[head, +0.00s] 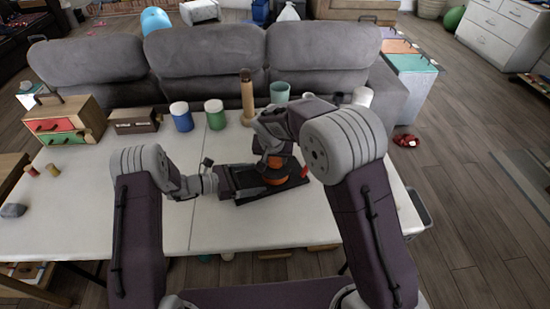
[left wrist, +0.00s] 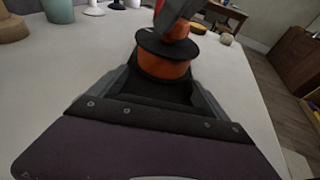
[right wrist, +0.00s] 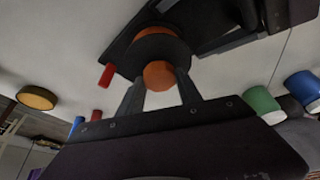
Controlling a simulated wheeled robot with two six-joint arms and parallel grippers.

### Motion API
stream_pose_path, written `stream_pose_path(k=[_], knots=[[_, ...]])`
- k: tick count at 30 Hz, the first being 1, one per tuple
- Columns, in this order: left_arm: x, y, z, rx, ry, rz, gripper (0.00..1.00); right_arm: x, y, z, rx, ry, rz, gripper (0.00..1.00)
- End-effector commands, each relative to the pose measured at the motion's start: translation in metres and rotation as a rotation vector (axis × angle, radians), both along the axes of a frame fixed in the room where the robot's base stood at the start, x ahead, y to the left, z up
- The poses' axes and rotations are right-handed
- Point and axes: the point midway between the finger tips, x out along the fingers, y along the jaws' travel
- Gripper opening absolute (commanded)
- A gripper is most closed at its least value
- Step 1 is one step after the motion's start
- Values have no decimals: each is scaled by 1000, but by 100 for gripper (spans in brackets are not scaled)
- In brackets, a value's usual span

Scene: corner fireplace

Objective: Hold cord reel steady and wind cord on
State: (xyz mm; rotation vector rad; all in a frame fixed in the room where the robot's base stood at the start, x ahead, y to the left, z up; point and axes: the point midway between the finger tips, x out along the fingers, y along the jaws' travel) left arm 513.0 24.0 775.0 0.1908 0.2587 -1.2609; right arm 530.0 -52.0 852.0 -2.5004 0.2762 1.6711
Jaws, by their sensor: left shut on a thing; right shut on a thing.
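The cord reel (head: 272,180), an orange drum with black discs, stands on a dark flat base (head: 296,182) on the white table. It also shows in the left wrist view (left wrist: 163,66). My left gripper (head: 258,187) reaches in from the left, its fingers low on either side of the reel; the exact contact is partly hidden. My right gripper (head: 276,153) is above the reel. In the right wrist view its fingers close on an orange round knob (right wrist: 158,75) at the reel. A red peg (right wrist: 107,76) stands beside the reel. I cannot make out a loose cord.
Behind the reel stand a blue jar (head: 181,117), a green jar (head: 215,115), a wooden bottle (head: 247,98) and a mint cup (head: 280,92). A small drawer chest (head: 62,122) is at the left. A grey sofa (head: 205,60) stands behind.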

Motion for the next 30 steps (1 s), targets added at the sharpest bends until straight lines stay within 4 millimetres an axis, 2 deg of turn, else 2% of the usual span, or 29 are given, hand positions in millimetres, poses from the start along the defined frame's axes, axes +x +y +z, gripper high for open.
stream_pose_path(k=[2,3,5,6,14,17,24,30], knots=[[0,0,0,0,1,1,65,0,1,0,1,0,0,1],[0,0,0,0,1,1,65,0,1,0,1,0,0,44],[0,0,0,0,1,1,65,0,1,0,1,0,0,61],[0,0,0,0,1,1,65,0,1,0,1,0,0,63],[0,0,0,-1,1,0,65,0,0,0,1,0,1,63],[0,0,0,-1,1,0,65,-2,1,8,1,-2,1,63],[0,0,0,0,1,0,65,-24,7,63,3,-7,3,63],[0,0,0,0,0,0,65,-40,10,99,1,-3,3,63]])
